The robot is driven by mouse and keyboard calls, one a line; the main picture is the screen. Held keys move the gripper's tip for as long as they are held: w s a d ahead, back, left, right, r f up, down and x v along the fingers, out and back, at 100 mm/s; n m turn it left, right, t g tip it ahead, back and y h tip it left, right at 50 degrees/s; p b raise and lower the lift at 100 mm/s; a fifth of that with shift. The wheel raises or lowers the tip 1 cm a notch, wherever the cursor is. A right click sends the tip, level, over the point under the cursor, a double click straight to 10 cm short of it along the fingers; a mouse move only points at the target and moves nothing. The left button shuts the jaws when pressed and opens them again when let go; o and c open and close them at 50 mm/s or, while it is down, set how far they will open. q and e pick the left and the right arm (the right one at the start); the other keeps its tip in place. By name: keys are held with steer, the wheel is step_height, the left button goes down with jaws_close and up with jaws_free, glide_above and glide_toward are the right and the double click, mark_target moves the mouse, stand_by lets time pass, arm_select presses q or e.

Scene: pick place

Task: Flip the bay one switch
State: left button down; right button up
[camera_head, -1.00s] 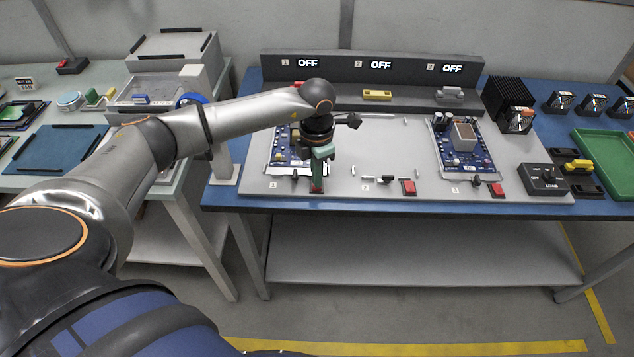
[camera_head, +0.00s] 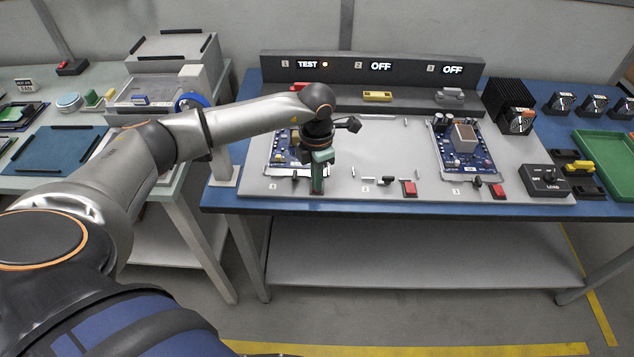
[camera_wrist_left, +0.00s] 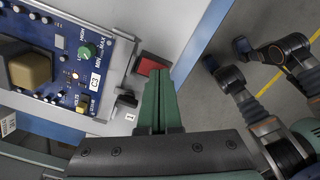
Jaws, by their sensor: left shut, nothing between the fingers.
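The bay one switch is a red rocker, seen in the left wrist view (camera_wrist_left: 150,64) beside the bay one board. In the head view my gripper hides it. My left gripper (camera_head: 317,190) is shut and empty, pointing down at the switch's place on the panel's front edge. In the wrist view its green fingertips (camera_wrist_left: 159,75) are at the switch's edge; I cannot tell if they touch. The bay one board (camera_head: 284,150) is blue, partly behind the gripper. My right gripper cannot be made out.
A small black toggle (camera_head: 295,180) sits just left of the gripper. Bay two is empty, with its red switch (camera_head: 409,188) to the right. Bay three holds a board (camera_head: 462,160) and has another red switch (camera_head: 497,191). Both their displays read OFF.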

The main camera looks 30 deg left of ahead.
arm_select(q)
steer(key=shift+r+p, duration=2.3)
steer(key=shift+r, duration=1.1)
